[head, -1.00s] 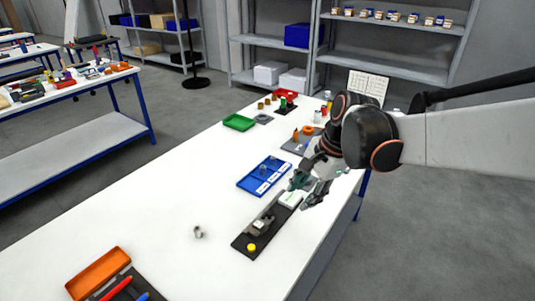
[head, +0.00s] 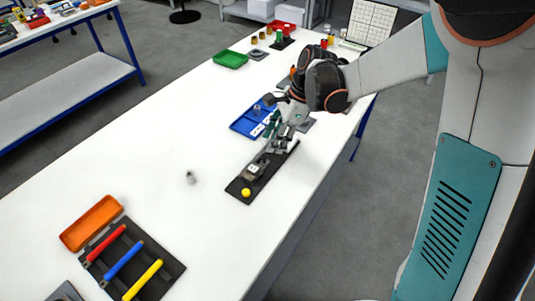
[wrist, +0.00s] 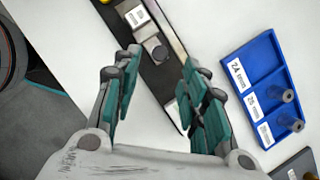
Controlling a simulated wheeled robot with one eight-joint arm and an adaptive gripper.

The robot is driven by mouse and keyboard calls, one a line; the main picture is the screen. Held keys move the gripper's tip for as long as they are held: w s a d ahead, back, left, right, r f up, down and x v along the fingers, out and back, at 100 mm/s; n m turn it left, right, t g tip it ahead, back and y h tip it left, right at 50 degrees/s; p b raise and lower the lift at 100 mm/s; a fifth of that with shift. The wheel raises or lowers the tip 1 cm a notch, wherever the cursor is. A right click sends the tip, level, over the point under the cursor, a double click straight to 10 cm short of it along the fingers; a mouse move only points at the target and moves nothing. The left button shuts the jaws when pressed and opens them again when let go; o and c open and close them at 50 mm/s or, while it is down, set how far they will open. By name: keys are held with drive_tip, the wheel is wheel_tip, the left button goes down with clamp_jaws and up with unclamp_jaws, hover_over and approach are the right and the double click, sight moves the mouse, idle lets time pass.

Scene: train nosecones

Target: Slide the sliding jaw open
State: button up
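The fixture is a long black base (head: 240,185) with a yellow knob (head: 246,192) at its near end. A grey metal jaw block (head: 255,169) sits on it; in the wrist view, a grey block with a round top (wrist: 155,48) lies beside a pale labelled block (wrist: 136,16). I cannot tell for sure which part slides. My gripper (wrist: 160,62) is open, its teal-padded fingers apart on either side of the base, with the round-topped block just beyond the tips. Nothing is held. In the head view, my gripper (head: 277,140) is over the far half of the base, partly hiding it.
A blue tray (wrist: 263,68) with labelled compartments and grey cylinders stands close to the right finger in the wrist view. A small grey part (head: 191,177) lies left of the base. An orange tray (head: 90,223) and coloured-handled tools are nearer. The table between is clear.

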sight(265, 155)
drive_tip(key=b+x, duration=0.1)
drive_tip(key=x, duration=0.5)
drive_tip(key=shift+b, duration=0.3)
